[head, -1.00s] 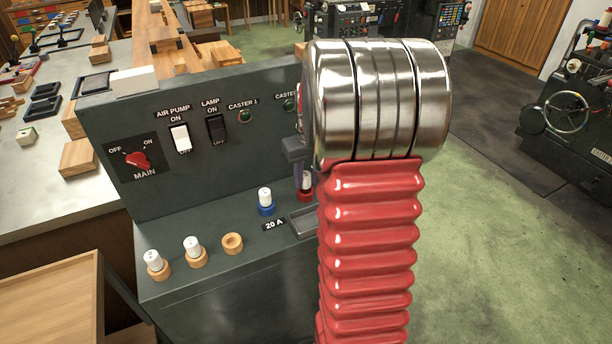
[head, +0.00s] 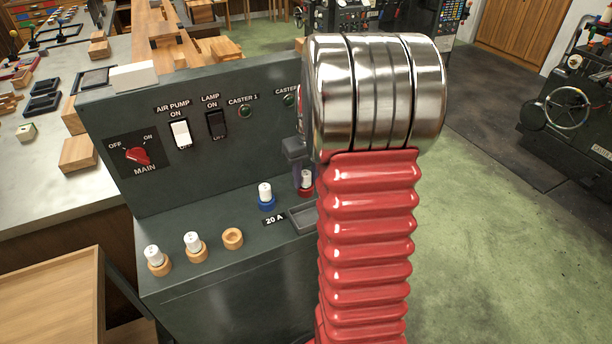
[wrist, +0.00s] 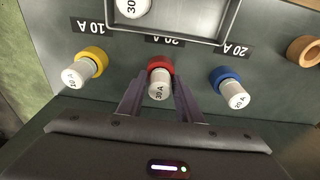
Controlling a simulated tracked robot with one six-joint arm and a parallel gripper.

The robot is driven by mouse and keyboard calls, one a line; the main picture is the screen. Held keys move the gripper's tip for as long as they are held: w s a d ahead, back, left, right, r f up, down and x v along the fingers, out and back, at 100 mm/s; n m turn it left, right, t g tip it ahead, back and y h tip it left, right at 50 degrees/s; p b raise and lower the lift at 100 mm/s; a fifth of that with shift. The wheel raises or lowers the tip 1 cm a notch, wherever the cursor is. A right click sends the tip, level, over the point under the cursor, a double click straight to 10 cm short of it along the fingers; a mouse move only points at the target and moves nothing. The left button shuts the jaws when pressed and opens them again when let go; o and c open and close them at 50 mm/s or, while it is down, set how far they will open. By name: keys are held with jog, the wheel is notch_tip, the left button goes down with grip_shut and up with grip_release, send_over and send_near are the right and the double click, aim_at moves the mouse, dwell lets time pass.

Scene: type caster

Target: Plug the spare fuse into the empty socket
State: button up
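My gripper (wrist: 158,82) is open in the wrist view. Its two purple fingers stand either side of a white fuse marked 30 A (wrist: 160,84), which sits in a red-ringed socket (wrist: 160,65). I see no clear contact. A loose white fuse (wrist: 132,7) lies in a shallow tray (wrist: 198,38), cut off by the picture edge. In the head view, a wooden ring socket (head: 232,239) is empty; a wooden ring (wrist: 303,50) also shows at the right of the wrist view. In the head view my arm hides part of the tray (head: 303,217).
A blue-ringed socket holds a 20 A fuse (wrist: 236,95). A yellow-ringed socket holds a 10 A fuse (wrist: 80,72). Two more fuses (head: 153,255) (head: 193,241) stand in wooden rings left of the empty one. The upright switch panel (head: 185,165) rises behind the sockets.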

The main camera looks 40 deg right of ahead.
jog(key=o, duration=0.3)
jog(key=shift+r, duration=0.1)
notch_tip(320, 180, up, 13)
jog(key=s, duration=0.2)
jog(key=shift+a+r, duration=0.2)
jog(key=shift+a, duration=0.1)
dwell(1.1)
